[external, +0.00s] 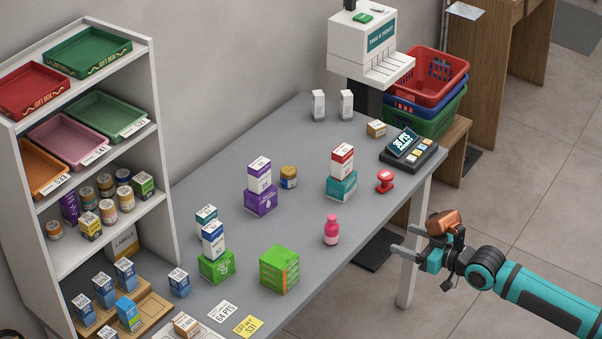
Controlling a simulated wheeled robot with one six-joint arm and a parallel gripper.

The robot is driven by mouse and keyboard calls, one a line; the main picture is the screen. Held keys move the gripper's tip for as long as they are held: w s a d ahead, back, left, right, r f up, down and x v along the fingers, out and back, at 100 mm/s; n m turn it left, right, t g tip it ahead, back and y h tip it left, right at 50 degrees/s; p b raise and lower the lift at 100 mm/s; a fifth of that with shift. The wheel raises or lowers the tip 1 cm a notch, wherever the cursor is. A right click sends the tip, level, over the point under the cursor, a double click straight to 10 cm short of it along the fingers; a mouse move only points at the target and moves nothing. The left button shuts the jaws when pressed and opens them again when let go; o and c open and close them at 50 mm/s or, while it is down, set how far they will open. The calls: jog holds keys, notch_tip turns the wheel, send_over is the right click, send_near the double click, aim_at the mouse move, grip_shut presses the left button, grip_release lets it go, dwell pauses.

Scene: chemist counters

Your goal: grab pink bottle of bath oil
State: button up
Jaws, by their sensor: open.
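The pink bottle (331,231) stands upright on the grey counter (310,290), close to its right edge. It has a dark pink cap and a pale label. My gripper (398,242) is open and empty, to the right of the bottle and just past the counter's edge. Its two fingers point left toward the bottle. There is a clear gap between the fingertips and the bottle.
A green box (279,270) stands front left of the bottle. A red stamp (385,181) and a teal box (341,188) stand behind it. A points terminal (410,150) is at the far right. The counter right around the bottle is clear.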

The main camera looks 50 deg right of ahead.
jog(key=w+d+n+g, duration=0.1)
jog(key=w+d+g, duration=0.25)
jog(key=w, duration=0.65)
jog(key=n+g, duration=0.5)
jog(key=g, duration=0.8)
send_over(331, 216)
notch_tip(331, 216, down, 8)
jog(key=f, duration=1.2)
jog(key=shift+s+a, duration=0.25)
jog(key=shift+a, duration=0.05)
jog(key=shift+w+d+f, duration=0.1)
jog(key=shift+d+f, duration=0.05)
jog(key=shift+f, duration=1.15)
jog(key=shift+w+d+f, duration=0.1)
jog(key=shift+f, duration=1.2)
jog(key=c, duration=1.1)
